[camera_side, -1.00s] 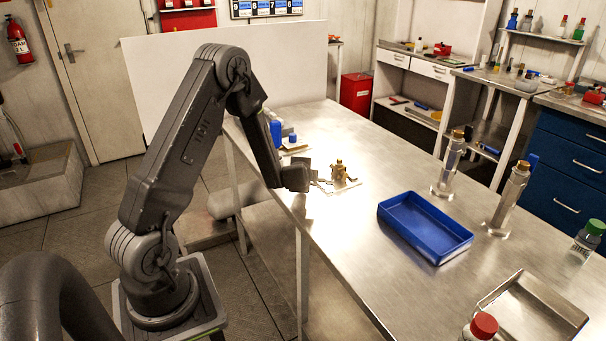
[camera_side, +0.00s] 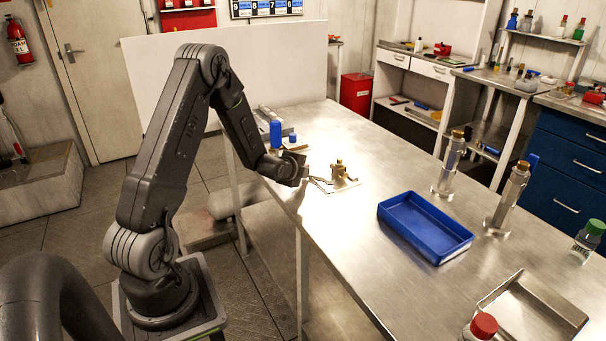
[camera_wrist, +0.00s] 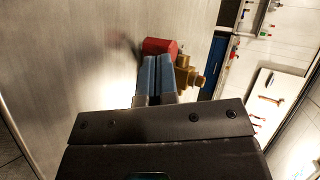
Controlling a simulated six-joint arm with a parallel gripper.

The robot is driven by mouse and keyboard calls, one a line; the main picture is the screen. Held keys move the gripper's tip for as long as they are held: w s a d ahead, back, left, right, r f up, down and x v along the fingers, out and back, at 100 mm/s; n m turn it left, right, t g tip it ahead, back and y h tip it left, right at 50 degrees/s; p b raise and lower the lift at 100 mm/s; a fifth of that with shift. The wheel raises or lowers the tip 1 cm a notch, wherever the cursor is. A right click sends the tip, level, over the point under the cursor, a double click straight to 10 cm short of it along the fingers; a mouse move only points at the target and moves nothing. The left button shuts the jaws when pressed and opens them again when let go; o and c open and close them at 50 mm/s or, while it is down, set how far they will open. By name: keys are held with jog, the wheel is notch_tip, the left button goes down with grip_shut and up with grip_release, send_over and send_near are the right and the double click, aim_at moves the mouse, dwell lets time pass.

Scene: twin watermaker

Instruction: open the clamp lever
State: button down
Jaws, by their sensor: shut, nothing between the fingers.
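The clamp is a small brass fitting (camera_side: 340,171) on a light plate (camera_side: 343,186) near the table's left edge. In the wrist view its brass part (camera_wrist: 189,74) shows just right of my fingers. A red piece (camera_wrist: 160,46), which may be the lever's grip, shows just beyond the fingertips; I cannot tell whether they touch it. My gripper (camera_wrist: 158,62) has its two blue-grey fingers together with nothing between them. In the side view my gripper (camera_side: 308,177) is low at the left of the clamp. The lever's exact angle is too small to read.
A blue tray (camera_side: 424,228) lies on the steel table right of the clamp. A blue bottle (camera_side: 276,134) stands behind my wrist. Two clear cylinders (camera_side: 449,165) with brass tops stand toward the table's right edge. The table between clamp and tray is clear.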

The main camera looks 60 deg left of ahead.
jog(key=shift+w+a, duration=0.2)
jog(key=shift+a, duration=0.2)
jog(key=shift+w+a+m+t+h, duration=0.3)
jog(key=shift+w+a+m+h, duration=0.1)
jog(key=shift+a+m+h, duration=0.25)
jog(key=shift+w+a, duration=0.75)
jog(key=shift+w, duration=0.35)
